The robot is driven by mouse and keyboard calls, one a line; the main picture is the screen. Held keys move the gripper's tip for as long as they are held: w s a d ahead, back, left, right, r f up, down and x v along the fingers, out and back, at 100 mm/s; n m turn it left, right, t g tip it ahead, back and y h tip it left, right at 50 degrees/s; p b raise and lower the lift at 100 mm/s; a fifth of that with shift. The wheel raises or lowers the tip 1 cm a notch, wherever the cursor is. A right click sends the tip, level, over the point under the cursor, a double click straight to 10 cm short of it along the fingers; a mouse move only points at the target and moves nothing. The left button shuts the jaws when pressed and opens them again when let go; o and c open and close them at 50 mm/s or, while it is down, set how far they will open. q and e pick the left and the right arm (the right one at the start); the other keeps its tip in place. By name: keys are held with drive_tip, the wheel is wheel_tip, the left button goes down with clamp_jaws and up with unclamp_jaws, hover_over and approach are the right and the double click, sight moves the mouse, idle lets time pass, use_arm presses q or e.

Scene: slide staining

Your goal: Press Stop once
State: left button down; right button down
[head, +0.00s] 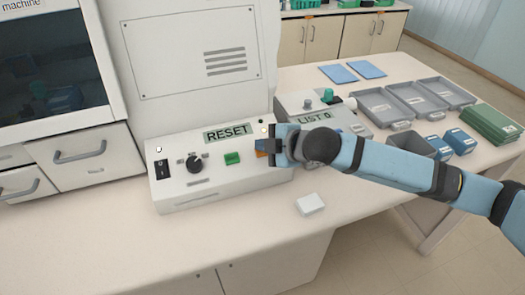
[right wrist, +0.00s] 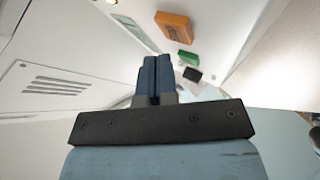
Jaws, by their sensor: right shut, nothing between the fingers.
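An orange button (head: 261,150) is to the right of the green one, partly hidden by my right gripper (head: 271,146). In the right wrist view the orange button (right wrist: 173,27) shows whole, beyond the fingertips (right wrist: 154,62). My right gripper is shut and empty, close to the orange button; I cannot tell whether it touches. No button lettering reading Stop is legible. My left gripper is out of view.
A grey device with a LIST 0 display (head: 315,118) stands just right of the panel. A small white block (head: 310,204) lies on the counter in front. The front left counter is clear.

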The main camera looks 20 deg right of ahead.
idle(0.6)
drive_tip(key=shift+f, duration=0.15)
idle(1.1)
drive_tip(key=shift+w+f, duration=0.1)
drive_tip(key=shift+f, duration=0.2)
drive_tip(key=shift+w+f+p, duration=0.15)
drive_tip(key=shift+f+p, duration=0.15)
idle(0.7)
drive_tip(key=shift+s+r+p, duration=0.25)
drive_tip(key=shift+r+p, duration=0.45)
drive_tip(key=shift+p, duration=0.25)
drive_tip(key=shift+r, duration=0.1)
